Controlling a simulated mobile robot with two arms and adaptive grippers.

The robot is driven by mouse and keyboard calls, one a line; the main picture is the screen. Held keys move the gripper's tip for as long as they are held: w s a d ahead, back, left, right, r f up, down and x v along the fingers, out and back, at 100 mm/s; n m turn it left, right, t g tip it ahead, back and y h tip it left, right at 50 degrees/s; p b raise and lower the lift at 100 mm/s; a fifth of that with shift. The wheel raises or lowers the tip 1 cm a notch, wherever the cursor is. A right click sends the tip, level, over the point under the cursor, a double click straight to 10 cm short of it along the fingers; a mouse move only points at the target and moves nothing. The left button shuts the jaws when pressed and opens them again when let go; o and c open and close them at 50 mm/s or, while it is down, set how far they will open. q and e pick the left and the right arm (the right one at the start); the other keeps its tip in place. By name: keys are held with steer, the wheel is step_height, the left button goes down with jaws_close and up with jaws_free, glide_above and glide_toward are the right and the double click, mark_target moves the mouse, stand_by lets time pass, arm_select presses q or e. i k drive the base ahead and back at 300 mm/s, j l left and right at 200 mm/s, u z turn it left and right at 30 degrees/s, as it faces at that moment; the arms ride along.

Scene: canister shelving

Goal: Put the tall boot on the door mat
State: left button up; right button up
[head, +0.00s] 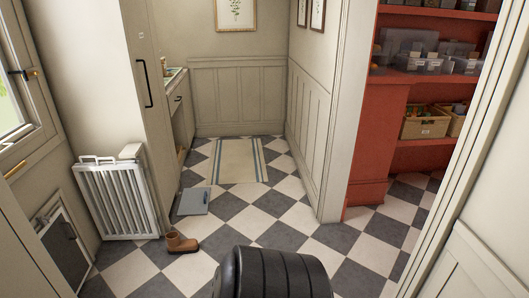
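A brown boot (181,242) with a paler sole stands upright on the checkered floor, to the right of the radiator's foot. It is the only boot I see, and it looks short rather than tall. A beige mat (240,160) with blue-grey stripes along its sides lies flat on the floor farther back. Nothing is on the mat, and the boot is well apart from it. Neither of my grippers is in view.
A flat grey slab (193,201) lies on the floor between boot and mat. A white radiator (117,200) stands at left. Red shelving (377,140) with baskets and bins is at right, behind a white wall end (333,150). Checkered floor right of the boot is clear.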

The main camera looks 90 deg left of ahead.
mark_target(193, 199)
steer(key=j+u, duration=0.15)
steer(key=u, duration=0.6)
steer(key=i+j+u, duration=0.1)
steer(key=j+u, duration=0.15)
steer(key=j, duration=0.15)
steer(key=i+j+u, duration=0.35)
steer(key=j+u, duration=0.15)
steer(key=j, duration=0.2)
steer(key=i+j+u, duration=0.55)
steer(key=i+j, duration=0.15)
steer(key=i+j+u, duration=0.4)
steer(key=i, duration=0.25)
steer(key=i+l+u, duration=0.1)
steer(key=i, duration=0.3)
steer(key=i+l, duration=0.1)
steer(key=i, duration=0.35)
steer(key=i+l+u, duration=0.15)
steer(key=i, duration=0.25)
steer(key=i+u, duration=0.25)
steer(key=u, duration=0.2)
steer(key=i+u, duration=0.2)
steer(key=u, duration=0.25)
steer(key=i+l+u, duration=0.2)
steer(key=u, duration=0.25)
